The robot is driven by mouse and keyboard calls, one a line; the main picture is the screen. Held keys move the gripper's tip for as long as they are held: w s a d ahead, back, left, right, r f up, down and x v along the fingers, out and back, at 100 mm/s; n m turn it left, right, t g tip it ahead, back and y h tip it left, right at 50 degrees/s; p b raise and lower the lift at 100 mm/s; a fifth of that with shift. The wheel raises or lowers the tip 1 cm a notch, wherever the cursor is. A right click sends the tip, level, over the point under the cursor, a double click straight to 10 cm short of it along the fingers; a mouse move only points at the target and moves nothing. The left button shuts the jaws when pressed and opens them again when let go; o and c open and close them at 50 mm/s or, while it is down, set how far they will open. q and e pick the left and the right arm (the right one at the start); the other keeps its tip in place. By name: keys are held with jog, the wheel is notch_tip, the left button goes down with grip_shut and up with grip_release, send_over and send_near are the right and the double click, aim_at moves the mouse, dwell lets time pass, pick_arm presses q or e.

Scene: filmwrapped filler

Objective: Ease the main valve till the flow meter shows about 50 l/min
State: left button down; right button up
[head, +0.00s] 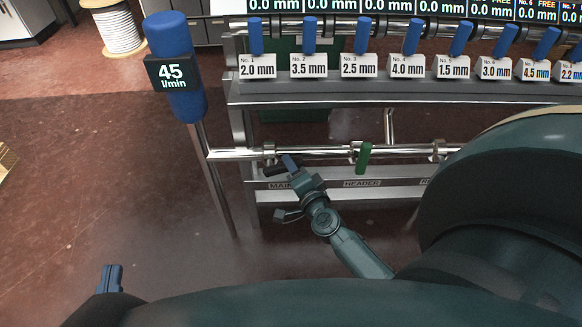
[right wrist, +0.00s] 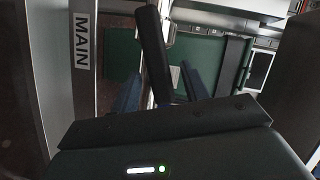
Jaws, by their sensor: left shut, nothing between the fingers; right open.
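The main valve's black lever (head: 279,170) is on the steel pipe above the MAIN label (head: 281,185). The lever (right wrist: 151,48) also shows in the right wrist view, beside the MAIN label (right wrist: 82,40). My right gripper (head: 291,163) is open at the lever. In its wrist view the lever lies between the two blue fingers; I cannot tell whether they touch it. My left gripper (head: 111,277) is shut and empty at bottom left, away from the valve.
A green handle (head: 364,158) stands on the same pipe above the HEADER label (head: 361,183). Above is a rack of several blue handles with size cards (head: 315,67) and displays reading 0.0 mm. A cable spool (head: 119,31) stands behind.

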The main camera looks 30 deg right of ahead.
jog(key=shift+x, duration=0.75)
jog(key=shift+c, duration=0.4)
grip_shut()
